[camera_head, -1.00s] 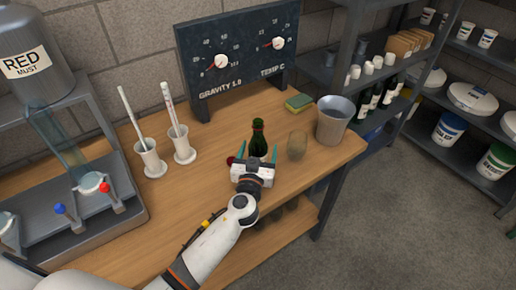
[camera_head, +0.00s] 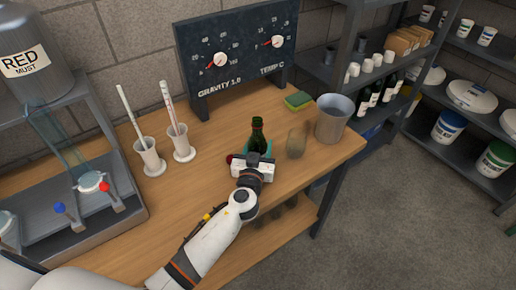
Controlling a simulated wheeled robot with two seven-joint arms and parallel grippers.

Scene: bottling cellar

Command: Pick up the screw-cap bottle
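A dark green bottle (camera_head: 257,132) stands upright on the wooden bench, near its front right part. Its lower body is hidden behind my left gripper (camera_head: 257,147). The teal fingers of that gripper lie close against both sides of the bottle's body, and it looks shut on it. The type of cap is too small to tell. My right gripper is not in view.
A small dark red thing (camera_head: 230,158) lies just left of the gripper. A clear glass (camera_head: 297,143) and a metal bucket (camera_head: 332,120) stand to the right. A sponge (camera_head: 298,100) lies behind. Two white holders (camera_head: 150,158) with tall tubes stand left.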

